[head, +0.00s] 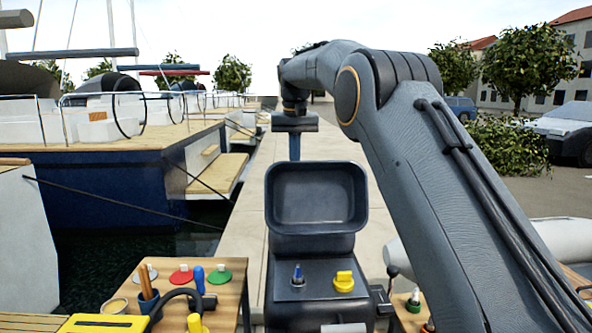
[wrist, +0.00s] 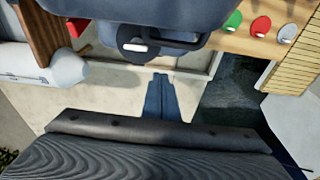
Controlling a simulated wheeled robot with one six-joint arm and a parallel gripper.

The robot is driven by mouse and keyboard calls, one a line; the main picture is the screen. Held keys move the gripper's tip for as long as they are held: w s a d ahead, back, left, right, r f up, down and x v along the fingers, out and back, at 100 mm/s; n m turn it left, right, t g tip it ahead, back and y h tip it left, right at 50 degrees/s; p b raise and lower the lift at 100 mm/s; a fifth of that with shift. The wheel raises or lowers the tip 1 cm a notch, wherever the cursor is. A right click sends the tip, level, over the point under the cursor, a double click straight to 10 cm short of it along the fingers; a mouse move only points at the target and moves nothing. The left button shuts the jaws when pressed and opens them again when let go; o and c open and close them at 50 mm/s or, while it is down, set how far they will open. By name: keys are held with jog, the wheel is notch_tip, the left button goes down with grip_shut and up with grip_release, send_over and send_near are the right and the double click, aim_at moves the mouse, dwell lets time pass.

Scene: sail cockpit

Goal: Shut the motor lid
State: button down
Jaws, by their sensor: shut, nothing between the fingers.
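The motor lid (head: 318,197) is a dark grey, shallow, hollow cover. It stands raised at the back of the motor (head: 317,268), its hollow side facing the head camera. On the motor's open top are a blue-tipped plug (head: 298,274) and a yellow knob (head: 344,281). My gripper (head: 295,150) points down just beyond the lid's top edge, left of its middle. The lid hides the fingertips in the head view. In the wrist view my gripper (wrist: 160,82) is shut and empty, with a dark rounded part of the motor or lid above it.
A wooden table (head: 231,290) at the left holds several coloured pieces and tools. Another wooden surface (head: 405,318) stands at the right. Pale paving (head: 240,205) lies beyond the motor. A blue-hulled boat (head: 105,190) lies at the left beside water.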

aim_at(296, 168)
jog(key=shift+s+f+p, duration=0.2)
jog(key=shift+s+f, duration=0.05)
jog(key=shift+s, duration=0.7)
jog(key=shift+s+f+p, duration=0.15)
jog(key=shift+s+f, duration=0.1)
jog(key=shift+s, duration=0.65)
